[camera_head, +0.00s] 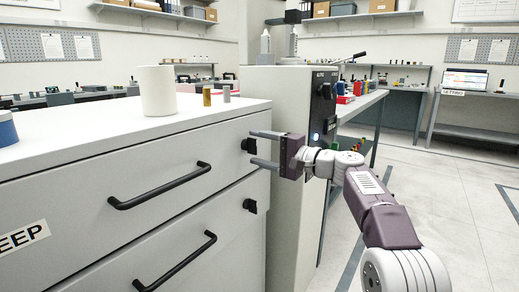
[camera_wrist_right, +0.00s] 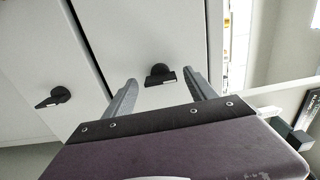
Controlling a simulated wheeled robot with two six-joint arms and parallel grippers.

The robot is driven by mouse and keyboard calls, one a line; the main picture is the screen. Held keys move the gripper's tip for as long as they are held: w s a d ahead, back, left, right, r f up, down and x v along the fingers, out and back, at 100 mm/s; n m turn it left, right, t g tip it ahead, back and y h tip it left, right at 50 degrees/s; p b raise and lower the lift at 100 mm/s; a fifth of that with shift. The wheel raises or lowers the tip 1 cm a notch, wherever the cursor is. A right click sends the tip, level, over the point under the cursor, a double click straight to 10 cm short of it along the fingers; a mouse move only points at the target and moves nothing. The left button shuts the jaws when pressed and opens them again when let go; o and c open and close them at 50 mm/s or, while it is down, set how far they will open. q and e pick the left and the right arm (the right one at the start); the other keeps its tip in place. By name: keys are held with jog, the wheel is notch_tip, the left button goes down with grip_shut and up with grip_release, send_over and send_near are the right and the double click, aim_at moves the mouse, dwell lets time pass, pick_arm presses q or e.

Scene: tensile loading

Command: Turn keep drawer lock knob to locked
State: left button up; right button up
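The upper drawer (camera_head: 150,160) bears a partly cut-off label (camera_head: 22,238) reading "EEP". Its black lock knob (camera_head: 247,145) is near its right edge; in the right wrist view the knob (camera_wrist_right: 160,72) shows a flat bar with a pale mark, lying roughly across the picture. My right gripper (camera_head: 253,147) is open, one finger above and one below this knob in the head view. In the wrist view the knob appears between the fingertips, with gaps on both sides. Contact is not visible. My left gripper is not in view.
The lower drawer has its own black knob (camera_head: 250,206), also in the wrist view (camera_wrist_right: 54,97). Black bar handles (camera_head: 160,186) stick out from both drawers. A white cylinder (camera_head: 158,90) and small metal cylinders stand on the cabinet top. A grey machine cabinet (camera_head: 290,100) stands close behind my gripper.

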jog(key=v, duration=0.9)
